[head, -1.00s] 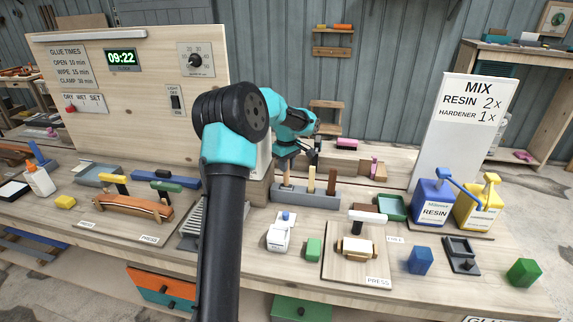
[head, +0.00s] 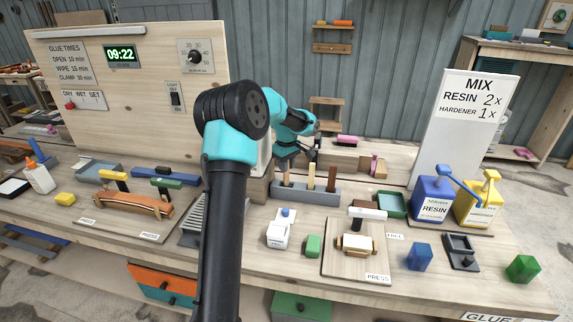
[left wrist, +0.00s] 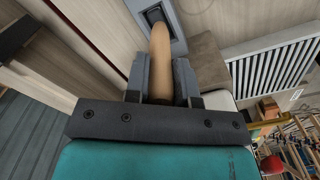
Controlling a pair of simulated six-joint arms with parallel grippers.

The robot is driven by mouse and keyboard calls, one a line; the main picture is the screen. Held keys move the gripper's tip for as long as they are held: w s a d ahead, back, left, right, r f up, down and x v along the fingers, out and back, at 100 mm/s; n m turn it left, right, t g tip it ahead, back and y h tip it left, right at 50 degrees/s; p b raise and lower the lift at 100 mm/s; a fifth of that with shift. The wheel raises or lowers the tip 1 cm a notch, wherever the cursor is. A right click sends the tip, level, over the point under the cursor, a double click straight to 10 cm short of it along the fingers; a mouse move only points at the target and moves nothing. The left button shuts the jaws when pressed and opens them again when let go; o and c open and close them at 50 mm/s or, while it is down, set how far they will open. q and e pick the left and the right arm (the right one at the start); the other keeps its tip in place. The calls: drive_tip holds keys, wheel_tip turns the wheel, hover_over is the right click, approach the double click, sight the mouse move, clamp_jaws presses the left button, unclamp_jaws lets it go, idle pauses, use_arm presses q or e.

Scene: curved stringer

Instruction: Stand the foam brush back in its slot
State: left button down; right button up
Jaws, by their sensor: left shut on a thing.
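My left gripper (head: 297,156) is low over the back of the bench, above the left end of a grey slotted block (head: 305,195). In the left wrist view its jaws (left wrist: 161,85) are shut on a rounded tan wooden piece (left wrist: 160,62), which I take to be the foam brush's handle. A dark opening in a grey part (left wrist: 178,22) lies just beyond its rounded tip. Whether the brush is seated in a slot cannot be told. Wooden handles (head: 311,177) (head: 332,179) stand upright in the block. My right gripper is not in view.
A plywood panel (head: 120,100) rises behind the left side. In front of the block are a white bottle (head: 278,235), a green block (head: 313,246) and a press board (head: 350,272). Resin (head: 433,203) and hardener (head: 478,204) cans stand at the right.

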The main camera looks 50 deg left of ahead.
use_arm(q)
drive_tip(key=shift+f, duration=0.55)
drive_tip(key=shift+c, duration=1.6)
unclamp_jaws()
drive_tip(key=shift+r, duration=0.1)
drive_tip(key=shift+r, duration=4.45)
drive_tip(key=shift+f, duration=0.1)
drive_tip(key=shift+f, duration=2.9)
